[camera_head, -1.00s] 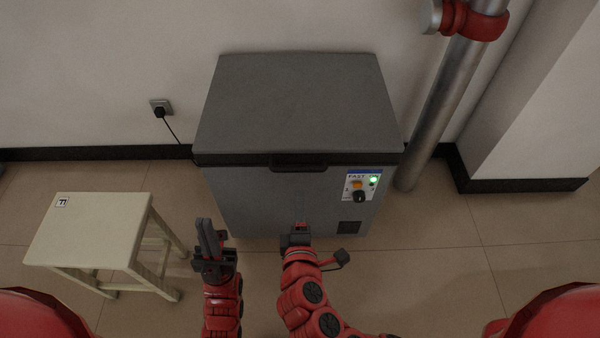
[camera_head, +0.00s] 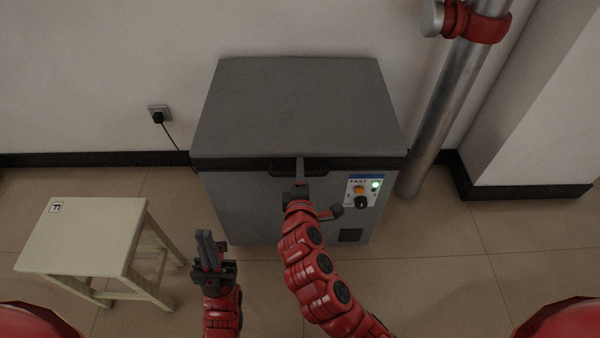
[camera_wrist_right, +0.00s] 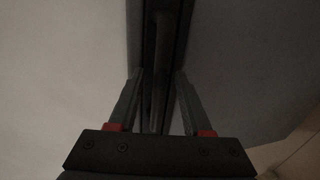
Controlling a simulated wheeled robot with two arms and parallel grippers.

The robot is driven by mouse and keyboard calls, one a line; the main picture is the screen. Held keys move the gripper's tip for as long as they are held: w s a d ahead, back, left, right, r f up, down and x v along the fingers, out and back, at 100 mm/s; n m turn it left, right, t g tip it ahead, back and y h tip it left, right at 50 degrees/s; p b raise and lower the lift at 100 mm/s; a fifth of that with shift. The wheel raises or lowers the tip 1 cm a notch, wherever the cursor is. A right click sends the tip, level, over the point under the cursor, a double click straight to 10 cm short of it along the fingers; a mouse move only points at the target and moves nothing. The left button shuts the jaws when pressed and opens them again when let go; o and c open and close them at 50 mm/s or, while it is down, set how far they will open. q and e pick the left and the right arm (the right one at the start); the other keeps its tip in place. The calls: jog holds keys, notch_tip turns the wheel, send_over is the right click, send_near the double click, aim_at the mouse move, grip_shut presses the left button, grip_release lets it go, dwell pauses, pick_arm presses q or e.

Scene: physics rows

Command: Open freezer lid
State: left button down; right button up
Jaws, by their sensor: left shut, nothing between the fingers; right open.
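The grey chest freezer (camera_head: 230,205) stands against the wall with its lid (camera_head: 300,105) shut. A dark handle (camera_head: 266,167) sits at the middle of the lid's front edge. My right gripper (camera_head: 299,168) is at the handle, and its fingers overlap the handle in the head view. In the right wrist view my right gripper (camera_wrist_right: 157,85) is open, with the dark handle bar (camera_wrist_right: 158,60) running between its two fingers. I cannot tell whether the fingers touch it. My left gripper (camera_head: 205,240) is shut and empty, in front of the freezer's lower left side.
A pale stool (camera_head: 85,235) stands left of the freezer. A metal pipe (camera_head: 440,110) rises at the right. A wall socket (camera_head: 159,113) holds a plugged cable.

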grip_shut()
dwell(1.3)
